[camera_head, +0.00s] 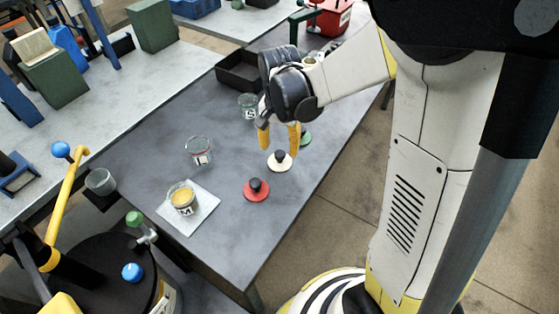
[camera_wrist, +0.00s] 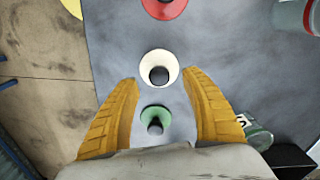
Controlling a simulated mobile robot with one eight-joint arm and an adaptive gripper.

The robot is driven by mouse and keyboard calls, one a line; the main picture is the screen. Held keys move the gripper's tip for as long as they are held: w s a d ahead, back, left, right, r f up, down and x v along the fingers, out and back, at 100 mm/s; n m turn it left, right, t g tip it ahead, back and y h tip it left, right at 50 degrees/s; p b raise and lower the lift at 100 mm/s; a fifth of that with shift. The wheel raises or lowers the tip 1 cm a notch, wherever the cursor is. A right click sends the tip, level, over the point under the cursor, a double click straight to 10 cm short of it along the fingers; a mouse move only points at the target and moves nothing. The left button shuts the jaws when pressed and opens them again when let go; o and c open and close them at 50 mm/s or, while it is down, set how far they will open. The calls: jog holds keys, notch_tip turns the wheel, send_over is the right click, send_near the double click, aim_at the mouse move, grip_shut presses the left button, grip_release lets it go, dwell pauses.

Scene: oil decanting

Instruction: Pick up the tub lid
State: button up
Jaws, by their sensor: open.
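Three flat round lids with dark knobs lie on the grey table; I cannot tell from looks which is the tub lid. The cream lid (camera_head: 271,163) is in the middle, the red lid (camera_head: 262,195) is nearer the front, and the green lid (camera_head: 307,139) is farther back. My gripper (camera_head: 279,145) points down, open and empty, close to the cream lid. In the wrist view, the cream lid (camera_wrist: 147,63) shows at the fingertips of my gripper (camera_wrist: 161,78). The green lid (camera_wrist: 155,110) shows between the fingers, nearer the palm; the red lid (camera_wrist: 182,8) is at the top edge.
A glass jar with yellowish contents (camera_head: 183,200) stands on a white mat (camera_head: 205,213). Two clear jars (camera_head: 199,146) (camera_head: 247,101) stand farther back. A black tray (camera_head: 237,78) is behind my gripper. The table's right edge is near the lids.

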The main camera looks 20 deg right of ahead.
aim_at(280, 154)
notch_tip(280, 154, down, 4)
jog(key=shift+f+b, duration=0.1)
jog(key=shift+b, duration=0.8)
jog(key=c, duration=1.1)
